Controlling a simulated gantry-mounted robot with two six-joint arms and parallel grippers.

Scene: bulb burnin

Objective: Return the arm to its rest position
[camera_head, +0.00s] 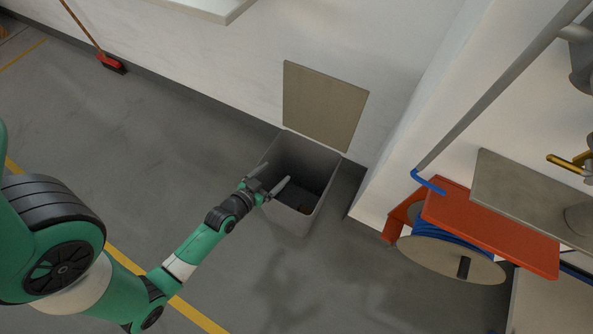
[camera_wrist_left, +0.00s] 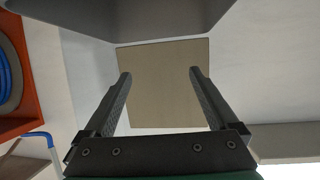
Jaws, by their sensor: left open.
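My left arm (camera_head: 190,250) reaches in from the left in the head view. My left gripper (camera_head: 270,184) is open over the near left edge of a grey open-topped bin (camera_head: 297,222). Nothing shows between its fingers in the left wrist view (camera_wrist_left: 160,80). Something small and brownish lies on the dark floor of the bin, too small to name. My right gripper is in neither view.
A brown square panel (camera_head: 324,106) is on the wall behind the bin. To the right, an orange shelf (camera_head: 490,235) stands over a cable reel (camera_head: 450,262). A red broom (camera_head: 112,64) leans at the far left. The grey floor (camera_head: 150,130) left of the bin is clear.

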